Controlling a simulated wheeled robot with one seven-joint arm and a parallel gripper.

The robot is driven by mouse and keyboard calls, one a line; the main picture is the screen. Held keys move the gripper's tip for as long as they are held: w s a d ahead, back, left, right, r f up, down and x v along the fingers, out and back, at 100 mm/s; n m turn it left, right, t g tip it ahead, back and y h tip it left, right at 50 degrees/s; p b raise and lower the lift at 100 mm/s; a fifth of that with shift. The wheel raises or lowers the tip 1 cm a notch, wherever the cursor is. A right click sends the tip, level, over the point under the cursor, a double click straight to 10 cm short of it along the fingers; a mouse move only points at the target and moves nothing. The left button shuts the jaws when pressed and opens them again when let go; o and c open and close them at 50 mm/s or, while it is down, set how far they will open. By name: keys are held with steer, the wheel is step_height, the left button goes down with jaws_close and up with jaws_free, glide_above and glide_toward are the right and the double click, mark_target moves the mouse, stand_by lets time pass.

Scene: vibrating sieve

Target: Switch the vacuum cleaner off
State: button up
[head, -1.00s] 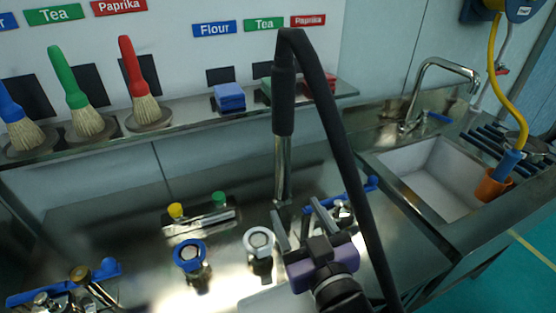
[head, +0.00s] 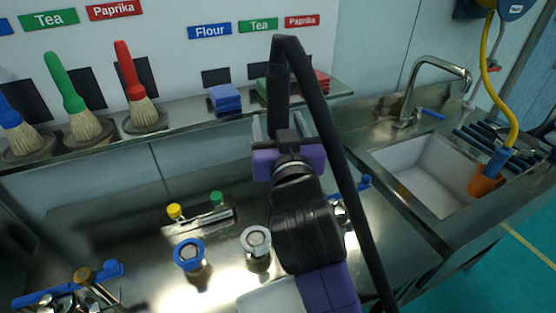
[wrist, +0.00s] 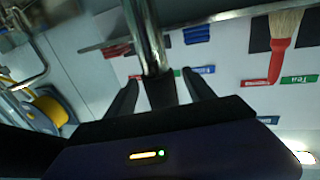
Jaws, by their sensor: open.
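The vacuum cleaner's black hose (head: 330,150) arches over the counter in the head view, and its upper end sits just beyond my gripper. My gripper (head: 278,128) is raised with its fingers pointing up and spread apart. In the wrist view, the metal vacuum tube (wrist: 146,35) comes down to a dark section between the fingers of my gripper (wrist: 165,88). I cannot tell whether either finger touches it. A small panel (head: 208,222) with a yellow button (head: 174,211) and a green button (head: 217,198) is on the counter, left of my arm. The tube is hidden behind my gripper in the head view.
Brushes with blue, green and red (head: 133,75) handles stand on the shelf, beside blue (head: 224,98) and red blocks. Blue-ringed (head: 189,254) and silver (head: 256,241) round fittings stand on the counter near my arm. A sink (head: 425,175) is at the right.

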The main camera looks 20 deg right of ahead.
steer(key=shift+x, duration=1.5)
steer(key=shift+c, duration=0.2)
jaws_close()
steer(key=shift+r, duration=0.1)
